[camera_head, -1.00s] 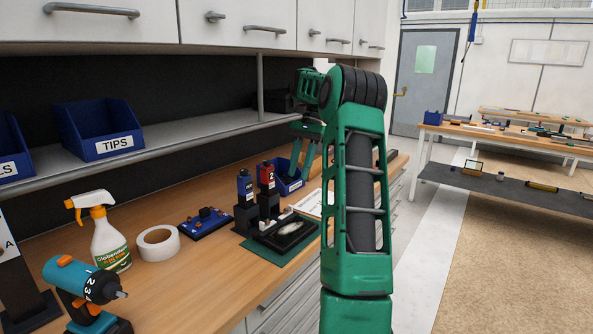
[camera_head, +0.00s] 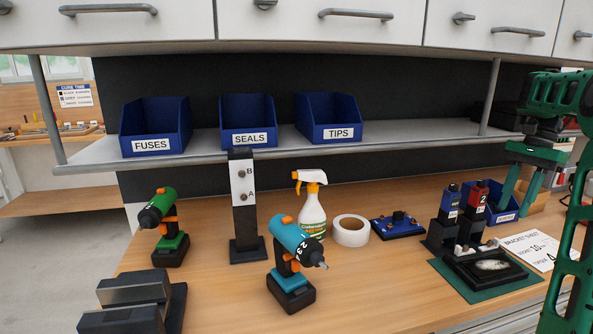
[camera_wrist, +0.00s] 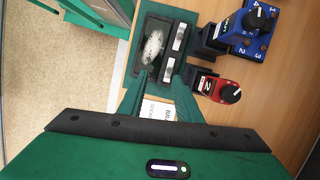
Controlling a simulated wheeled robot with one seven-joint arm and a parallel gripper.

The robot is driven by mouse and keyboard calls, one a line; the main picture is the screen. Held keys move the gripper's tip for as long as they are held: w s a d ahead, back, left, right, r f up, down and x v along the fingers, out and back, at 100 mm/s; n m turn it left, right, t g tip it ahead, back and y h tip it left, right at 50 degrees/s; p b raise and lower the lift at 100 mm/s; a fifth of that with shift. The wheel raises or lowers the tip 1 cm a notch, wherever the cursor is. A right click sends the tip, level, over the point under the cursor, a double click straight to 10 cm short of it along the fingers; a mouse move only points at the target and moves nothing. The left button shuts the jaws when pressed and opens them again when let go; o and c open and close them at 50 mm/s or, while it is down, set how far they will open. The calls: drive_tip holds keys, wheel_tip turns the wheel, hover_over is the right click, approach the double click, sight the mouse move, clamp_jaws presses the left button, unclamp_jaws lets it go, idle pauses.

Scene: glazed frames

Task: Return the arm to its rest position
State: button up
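My green arm stands at the right edge of the head view, partly cut off. My gripper (camera_head: 519,206) hangs from it, pointing down in front of a blue bin at the right end of the workbench. Its two fingers are spread apart. In the wrist view my gripper (camera_wrist: 160,88) also shows its fingers apart with nothing held between them. Beyond them lies a dark tray (camera_wrist: 143,72) on a green mat, with a pale object in it. How high the fingertips are above the bench is hard to tell.
The workbench (camera_head: 390,290) holds a teal drill (camera_head: 290,250), a green drill (camera_head: 167,225), a spray bottle (camera_head: 312,215), a tape roll (camera_head: 350,238) and a red device (camera_wrist: 213,87). A shelf (camera_head: 420,137) with blue bins runs above. The bench's front middle is clear.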

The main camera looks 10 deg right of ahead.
drive_tip(key=s+a+f+n+h, duration=0.1)
drive_tip(key=s+a+f+n, duration=0.2)
drive_tip(key=s+a, duration=0.5)
drive_tip(key=s+a+f+n+t+h, duration=0.1)
drive_tip(key=s+a+f+n, duration=0.2)
drive_tip(key=s+a, duration=0.5)
drive_tip(key=s+a+f+n+h, duration=0.1)
drive_tip(key=s+a+f+n, duration=0.2)
drive_tip(key=s+a+f, duration=0.2)
drive_tip(key=s+a, duration=0.3)
drive_tip(key=s, duration=0.1)
drive_tip(key=shift+s+n, duration=0.25)
drive_tip(key=shift+n, duration=0.05)
drive_tip(key=shift+w+f, duration=0.25)
drive_tip(key=shift+w, duration=0.35)
